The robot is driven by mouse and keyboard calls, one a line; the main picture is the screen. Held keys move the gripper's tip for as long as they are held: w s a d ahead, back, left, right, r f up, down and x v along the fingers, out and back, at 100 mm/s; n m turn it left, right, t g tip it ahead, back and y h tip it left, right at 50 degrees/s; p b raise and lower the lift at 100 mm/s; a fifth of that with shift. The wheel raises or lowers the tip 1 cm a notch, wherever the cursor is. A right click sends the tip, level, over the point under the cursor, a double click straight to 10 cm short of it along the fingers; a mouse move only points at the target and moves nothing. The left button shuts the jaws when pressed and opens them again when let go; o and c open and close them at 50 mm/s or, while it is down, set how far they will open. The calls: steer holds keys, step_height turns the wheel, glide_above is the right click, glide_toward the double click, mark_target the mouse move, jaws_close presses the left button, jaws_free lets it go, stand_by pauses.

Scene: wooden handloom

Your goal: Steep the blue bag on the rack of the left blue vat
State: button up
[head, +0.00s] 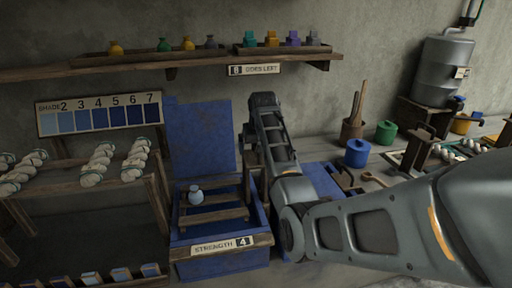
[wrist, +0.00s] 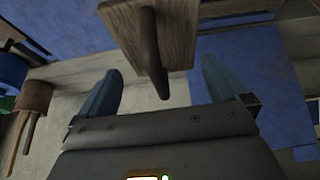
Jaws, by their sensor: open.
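The left blue vat (head: 222,256) stands open in the head view, its blue lid (head: 200,137) upright behind it. A wooden rack (head: 213,215) lies across its top. A small pale blue bag (head: 195,195) sits upright at the rack's left side. My gripper (wrist: 162,68) is open in the wrist view. A wooden board (wrist: 180,30) with a peg-like handle (wrist: 150,60) shows between and beyond its fingers; I cannot tell any contact. In the head view my arm hides the fingertips, right of the vat and apart from the bag.
A sign reading STRENGTH 4 (head: 222,245) is on the vat front. A shelf (head: 200,62) with several small bags runs above. Left is a bench (head: 85,170) with pale skeins. Right are another blue surface (head: 325,180), a blue pot (head: 357,153) and a stick holder (head: 352,131).

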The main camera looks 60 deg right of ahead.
steer(key=shift+r, duration=3.45)
